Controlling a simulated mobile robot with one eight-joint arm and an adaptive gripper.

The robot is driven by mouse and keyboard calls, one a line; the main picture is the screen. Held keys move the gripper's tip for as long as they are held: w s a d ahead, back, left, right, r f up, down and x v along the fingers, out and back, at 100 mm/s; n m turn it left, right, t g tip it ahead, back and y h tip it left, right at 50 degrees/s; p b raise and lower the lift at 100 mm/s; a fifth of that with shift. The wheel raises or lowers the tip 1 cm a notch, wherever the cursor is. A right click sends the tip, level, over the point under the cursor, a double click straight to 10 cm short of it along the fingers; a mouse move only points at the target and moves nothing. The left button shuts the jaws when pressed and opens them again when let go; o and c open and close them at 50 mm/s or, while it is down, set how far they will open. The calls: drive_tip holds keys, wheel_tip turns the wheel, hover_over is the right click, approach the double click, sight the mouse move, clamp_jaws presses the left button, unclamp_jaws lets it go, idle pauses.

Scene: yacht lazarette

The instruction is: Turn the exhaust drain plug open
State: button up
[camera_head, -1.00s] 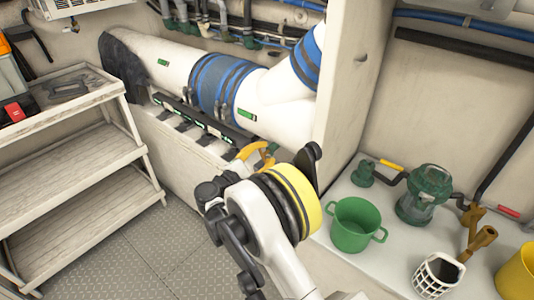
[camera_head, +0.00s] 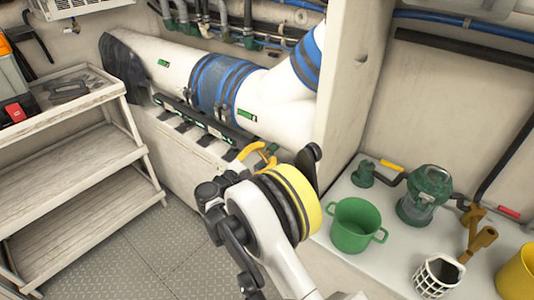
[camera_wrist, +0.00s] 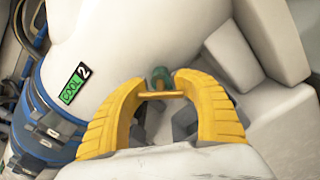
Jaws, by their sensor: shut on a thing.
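My gripper (camera_wrist: 164,88) shows in the wrist view as two curved yellow fingers closing in from left and right. A small green drain plug (camera_wrist: 159,75) with a thin yellowish crossbar (camera_wrist: 160,95) sits between the fingertips, below the white exhaust pipe (camera_wrist: 110,40). The fingers are shut on it. In the head view my gripper (camera_head: 258,154) is low beside the white exhaust pipe (camera_head: 270,100), and the plug is hidden there.
Blue hose sleeves (camera_head: 215,85) wrap the pipe. A partition wall (camera_head: 350,90) stands close right of my arm. A white shelf (camera_head: 85,200) with steps is at left. A green pot (camera_head: 356,228) and a green strainer (camera_head: 425,195) stand on the right ledge.

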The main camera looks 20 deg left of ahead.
drive_tip(key=shift+s+a, duration=0.15)
drive_tip(key=shift+a, duration=0.2)
drive_tip(key=o, duration=1.5)
drive_tip(key=shift+s+a, duration=0.15)
drive_tip(key=shift+a, duration=0.1)
drive_tip(key=shift+c, duration=0.2)
drive_tip(key=shift+d, duration=0.2)
drive_tip(key=v, duration=1.2)
